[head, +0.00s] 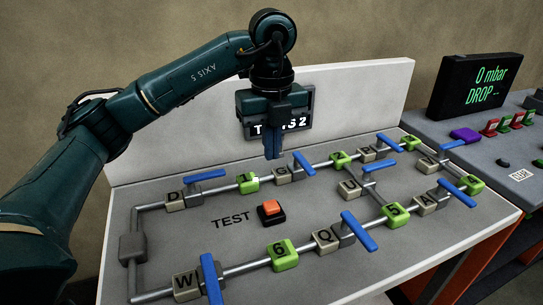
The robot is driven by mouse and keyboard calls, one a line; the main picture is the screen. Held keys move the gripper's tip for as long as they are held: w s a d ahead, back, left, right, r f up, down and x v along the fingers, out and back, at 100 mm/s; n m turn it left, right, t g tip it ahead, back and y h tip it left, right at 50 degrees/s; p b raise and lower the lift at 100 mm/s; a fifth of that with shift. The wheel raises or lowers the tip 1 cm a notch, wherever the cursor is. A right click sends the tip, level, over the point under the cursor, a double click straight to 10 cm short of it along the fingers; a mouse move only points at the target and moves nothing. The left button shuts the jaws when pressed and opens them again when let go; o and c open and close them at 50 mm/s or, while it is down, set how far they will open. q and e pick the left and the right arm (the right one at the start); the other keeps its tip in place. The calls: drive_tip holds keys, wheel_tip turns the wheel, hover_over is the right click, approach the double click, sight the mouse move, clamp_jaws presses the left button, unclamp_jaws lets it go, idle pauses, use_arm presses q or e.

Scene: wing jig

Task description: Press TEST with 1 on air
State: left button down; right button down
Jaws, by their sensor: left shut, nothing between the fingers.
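The TEST button (271,208) has an orange-red top on a black base and sits on the grey board (330,203), right of the printed word TEST. My left gripper (273,157) points down with its blue fingers shut and empty. It appears above and behind the button, apart from it. A green block marked 1 (248,183) sits on the upper pipe, left of the gripper. The display (482,85) reads 0 mbar, DROP --. A sign (299,126) behind the gripper is partly hidden; its end reads IS 2. My right gripper is not in view.
Grey pipes carry several green blocks, such as 6 (284,255), and lettered valves with blue handles, such as Q's (359,231) and W's (211,278). A white back panel (375,85) stands behind. A side console (480,148) holds red, green and purple parts.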

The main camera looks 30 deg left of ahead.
sight(271, 205)
use_arm(q)
wheel_tip(271, 205, down, 12)
drive_tip(key=shift+r+p, duration=0.25)
drive_tip(key=shift+p, duration=0.35)
drive_tip(key=shift+f, duration=0.2)
